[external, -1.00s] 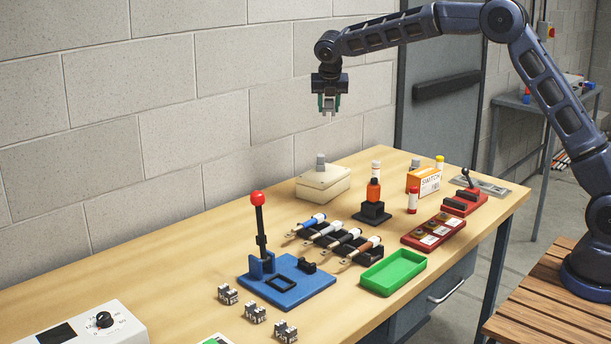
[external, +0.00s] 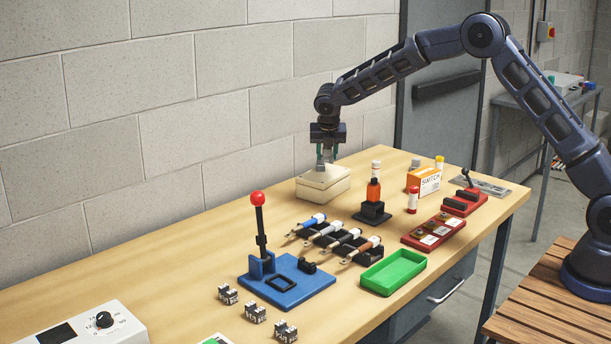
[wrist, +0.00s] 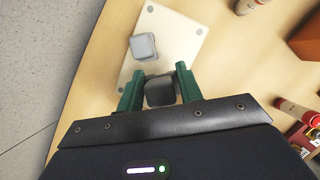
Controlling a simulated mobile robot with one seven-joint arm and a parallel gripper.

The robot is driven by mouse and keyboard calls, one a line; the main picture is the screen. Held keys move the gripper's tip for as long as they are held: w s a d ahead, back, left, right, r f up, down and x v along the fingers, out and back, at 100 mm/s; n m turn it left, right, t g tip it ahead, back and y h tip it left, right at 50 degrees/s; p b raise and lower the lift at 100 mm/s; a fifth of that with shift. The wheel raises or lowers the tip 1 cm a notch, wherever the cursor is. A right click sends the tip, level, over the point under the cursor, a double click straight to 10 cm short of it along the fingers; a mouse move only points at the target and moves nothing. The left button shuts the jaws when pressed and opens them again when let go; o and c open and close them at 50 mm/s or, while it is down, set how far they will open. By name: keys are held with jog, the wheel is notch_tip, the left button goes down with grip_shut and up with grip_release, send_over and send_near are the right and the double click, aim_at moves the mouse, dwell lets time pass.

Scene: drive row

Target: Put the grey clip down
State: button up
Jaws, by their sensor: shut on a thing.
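My gripper (external: 326,160) is low over the beige box (external: 325,184) on the bench. In the wrist view its green fingers (wrist: 158,86) are shut on the grey clip (wrist: 160,91), a small dark grey block. The clip is over or close to the near edge of the box (wrist: 178,35); I cannot tell whether it touches it. A lighter grey block (wrist: 143,46) sits on the box lid, just beyond the clip. In the external view the fingers largely hide the clip and this block.
Tools in a black rack (external: 335,236), a blue fixture with a red-knobbed lever (external: 290,281) and a green tray (external: 394,271) are nearer. Bare bench (external: 200,240) lies left of the box.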

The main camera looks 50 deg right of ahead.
aim_at(327, 175)
jog(key=shift+f, duration=2.1)
jog(key=shift+f, duration=0.15)
jog(key=o, duration=1)
